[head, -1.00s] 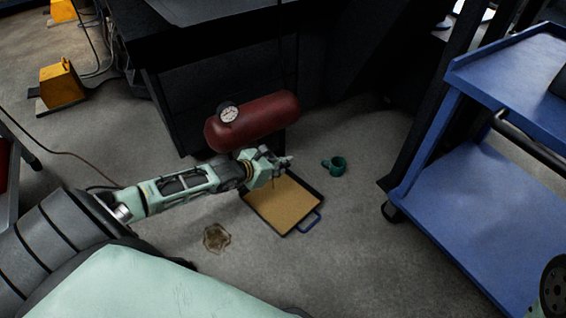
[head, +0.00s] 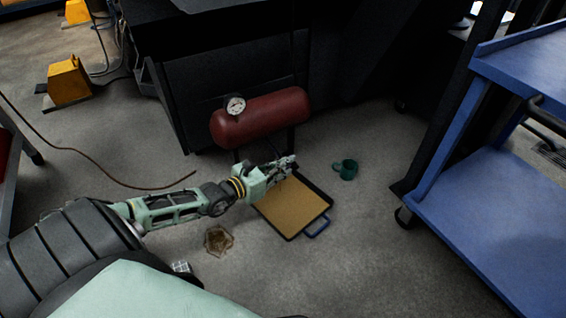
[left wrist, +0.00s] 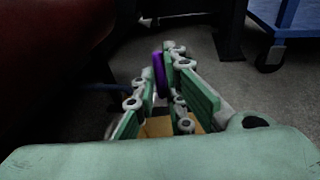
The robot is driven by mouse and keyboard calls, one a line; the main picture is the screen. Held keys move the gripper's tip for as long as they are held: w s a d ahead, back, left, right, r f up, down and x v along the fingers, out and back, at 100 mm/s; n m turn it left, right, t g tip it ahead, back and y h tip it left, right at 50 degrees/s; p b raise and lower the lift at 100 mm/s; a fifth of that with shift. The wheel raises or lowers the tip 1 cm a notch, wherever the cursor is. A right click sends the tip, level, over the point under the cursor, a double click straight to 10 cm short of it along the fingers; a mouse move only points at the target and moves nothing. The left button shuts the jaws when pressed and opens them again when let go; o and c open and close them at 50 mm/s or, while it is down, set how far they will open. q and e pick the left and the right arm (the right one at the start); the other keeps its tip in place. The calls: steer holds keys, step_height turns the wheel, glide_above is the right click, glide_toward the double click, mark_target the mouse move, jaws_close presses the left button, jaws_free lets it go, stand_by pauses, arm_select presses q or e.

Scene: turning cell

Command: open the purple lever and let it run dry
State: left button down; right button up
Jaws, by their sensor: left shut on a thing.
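The purple lever (left wrist: 160,75) shows in the left wrist view as an upright purple piece between the fingers of my left gripper (left wrist: 168,72). The gripper is shut on it. In the head view my left gripper (head: 287,163) is just below the dark red tank (head: 260,117) with a round gauge (head: 235,105). The lever is hidden there behind the fingers. A dark-rimmed tray with a tan bottom (head: 296,212) lies on the floor under the gripper. I cannot see any liquid running. My right gripper is not in view.
A green cup (head: 346,169) stands on the floor right of the tray. A blue cart (head: 480,215) stands at the right. A dark cabinet is behind the tank, and a brown hose (head: 95,165) crosses the floor.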

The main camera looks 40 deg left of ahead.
arm_select(q)
steer(key=shift+w+a, duration=0.1)
steer(key=shift+a, duration=0.25)
steer(key=c, duration=1.9)
jaws_free()
steer(key=shift+o, duration=0.2)
steer(key=shift+d, duration=0.1)
steer(key=shift+d, duration=0.1)
steer(key=v, duration=1.2)
